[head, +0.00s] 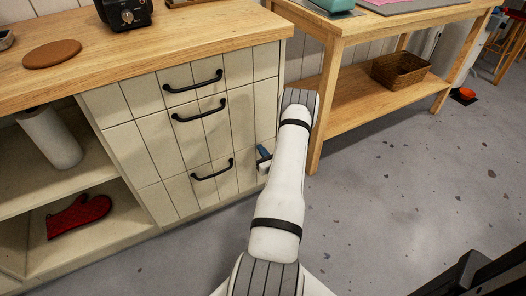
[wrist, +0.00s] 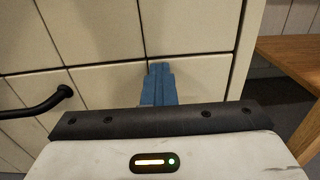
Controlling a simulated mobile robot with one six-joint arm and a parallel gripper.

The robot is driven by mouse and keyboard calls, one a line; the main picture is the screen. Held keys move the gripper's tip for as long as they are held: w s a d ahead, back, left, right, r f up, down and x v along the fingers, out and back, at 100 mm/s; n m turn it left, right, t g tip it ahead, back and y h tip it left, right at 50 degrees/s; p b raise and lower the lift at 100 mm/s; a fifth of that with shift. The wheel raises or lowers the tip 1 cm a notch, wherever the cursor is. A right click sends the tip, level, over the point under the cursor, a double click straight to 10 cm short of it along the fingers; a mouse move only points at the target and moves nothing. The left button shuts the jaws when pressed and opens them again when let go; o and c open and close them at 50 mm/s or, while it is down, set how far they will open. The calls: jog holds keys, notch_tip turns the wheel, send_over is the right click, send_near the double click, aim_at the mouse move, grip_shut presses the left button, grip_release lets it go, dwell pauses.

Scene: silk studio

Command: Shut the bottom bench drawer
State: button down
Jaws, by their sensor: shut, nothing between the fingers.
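The bottom bench drawer (head: 227,183) has a cream planked front and a black bar handle (head: 212,170). Its front looks about flush with the bench face; a small gap cannot be ruled out. In the wrist view the drawer front (wrist: 205,85) lies straight ahead, with the handle (wrist: 38,104) at the left. My gripper (head: 263,152) is shut and empty, its blue fingertips (wrist: 160,70) together before the right part of the front, near its upper seam. I cannot tell whether they touch it. My arm hides part of the floor beside the bench.
Two drawers with black handles, the top one (head: 235,65) and the middle one (head: 237,105), sit above and look shut. Open shelves at the left hold a red oven mitt (head: 78,214). A wooden table (head: 335,107) stands close at the right. Grey floor (head: 400,190) is clear in front.

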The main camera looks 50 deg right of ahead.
jog(key=p+v, duration=0.2)
jog(key=v, duration=1.2)
jog(key=shift+r, duration=0.1)
